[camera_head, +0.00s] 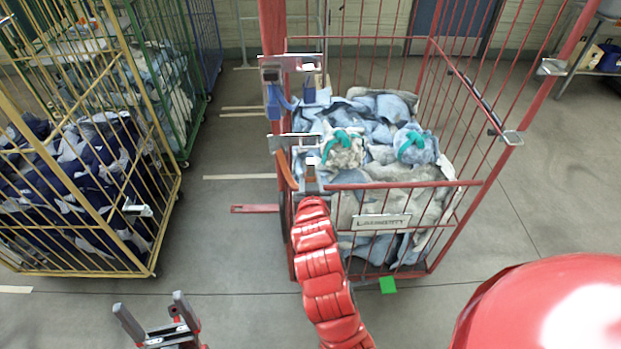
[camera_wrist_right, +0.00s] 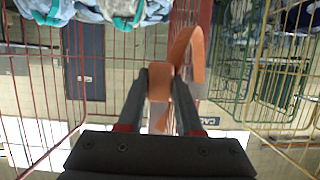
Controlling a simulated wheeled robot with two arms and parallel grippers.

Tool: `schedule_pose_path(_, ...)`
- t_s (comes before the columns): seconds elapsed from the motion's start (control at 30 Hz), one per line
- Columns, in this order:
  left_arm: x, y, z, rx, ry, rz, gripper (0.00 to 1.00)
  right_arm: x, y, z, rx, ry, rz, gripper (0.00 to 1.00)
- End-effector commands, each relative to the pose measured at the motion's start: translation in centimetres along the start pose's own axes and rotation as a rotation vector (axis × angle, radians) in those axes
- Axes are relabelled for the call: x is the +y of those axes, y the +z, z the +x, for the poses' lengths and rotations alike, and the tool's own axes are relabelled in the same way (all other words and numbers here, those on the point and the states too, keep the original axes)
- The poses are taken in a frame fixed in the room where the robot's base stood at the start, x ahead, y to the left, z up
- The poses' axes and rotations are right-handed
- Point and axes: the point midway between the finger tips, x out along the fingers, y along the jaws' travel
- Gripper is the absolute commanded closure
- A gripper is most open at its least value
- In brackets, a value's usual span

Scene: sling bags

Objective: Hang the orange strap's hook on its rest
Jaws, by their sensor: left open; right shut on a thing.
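The orange strap (camera_head: 285,172) shows at the left front post of the red cage, just below a lower grey metal bracket (camera_head: 285,140). My right gripper (camera_wrist_right: 160,78) is shut on the orange strap, whose band (camera_wrist_right: 186,45) curves up and over to the right in the right wrist view. Its hook end is not clear; the fingers and arm hide part of it. In the head view, my right arm reaches up to the post. An upper grey bracket (camera_head: 290,66) has a blue strap (camera_head: 273,102) beside it. My left gripper (camera_head: 150,304) is open and empty, low at the left.
The red cage (camera_head: 408,185) holds blue and grey laundry bags, two with teal ties (camera_head: 411,146). A yellow cage (camera_head: 90,273) with dark bags stands at the left, a green cage (camera_head: 181,160) behind it. The floor (camera_head: 225,240) between is mostly clear.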

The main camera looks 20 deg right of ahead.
Motion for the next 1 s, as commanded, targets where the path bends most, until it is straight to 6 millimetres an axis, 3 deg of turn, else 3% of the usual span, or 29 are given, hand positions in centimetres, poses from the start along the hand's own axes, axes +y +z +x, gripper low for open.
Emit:
schedule_pose_path(0.47, 0.1, 0.2, -1.0, 0.0, 0.0, 0.0, 0.06, 0.0, 0.0, 0.0, 0.006, 0.003, -0.009, 1.0)
schedule_pose_path(1.0, 0.1, 0.3, -2.1, 0.0, 0.0, 0.0, 0.06, 0.0, -1.6, 4.0, 0.005, 0.004, -0.008, 1.0)
